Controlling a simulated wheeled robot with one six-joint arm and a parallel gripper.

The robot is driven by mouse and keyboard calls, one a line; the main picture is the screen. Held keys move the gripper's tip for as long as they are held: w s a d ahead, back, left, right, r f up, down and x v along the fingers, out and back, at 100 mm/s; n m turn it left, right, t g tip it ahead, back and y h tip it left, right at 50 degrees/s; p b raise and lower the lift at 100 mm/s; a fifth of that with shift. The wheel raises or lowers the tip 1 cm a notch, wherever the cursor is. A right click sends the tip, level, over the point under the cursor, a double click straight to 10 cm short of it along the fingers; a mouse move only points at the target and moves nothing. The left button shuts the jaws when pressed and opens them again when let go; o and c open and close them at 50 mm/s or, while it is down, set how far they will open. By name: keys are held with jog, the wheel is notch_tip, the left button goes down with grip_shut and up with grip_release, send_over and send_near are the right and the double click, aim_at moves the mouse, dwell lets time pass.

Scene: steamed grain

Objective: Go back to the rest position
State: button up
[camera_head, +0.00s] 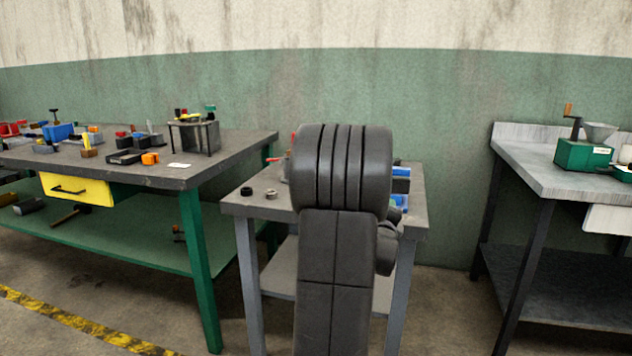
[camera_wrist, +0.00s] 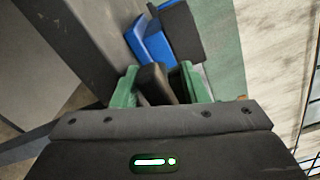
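My arm (camera_head: 340,230) stands upright in the middle of the head view, in front of a small grey table (camera_head: 240,205). It hides the middle of that table, and the head view does not show my gripper's fingertips. In the wrist view my gripper (camera_wrist: 160,82) has two green fingers set apart. Dark shapes lie between them, and I cannot tell whether these are finger pads or a held thing. A blue block (camera_wrist: 150,40) and a dark block (camera_wrist: 182,30) lie beyond the fingertips.
A long workbench (camera_head: 225,165) with a yellow drawer (camera_head: 75,188) and many small things stands at the left. A metal-topped bench (camera_head: 535,175) with a green grinder (camera_head: 583,155) stands at the right. Small dark rings (camera_head: 247,191) and blue items (camera_head: 400,171) are on the small table. Floor shows between the benches.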

jog(key=shift+r+m+p, duration=0.1)
jog(key=shift+m+p, duration=0.95)
jog(key=shift+m, duration=0.15)
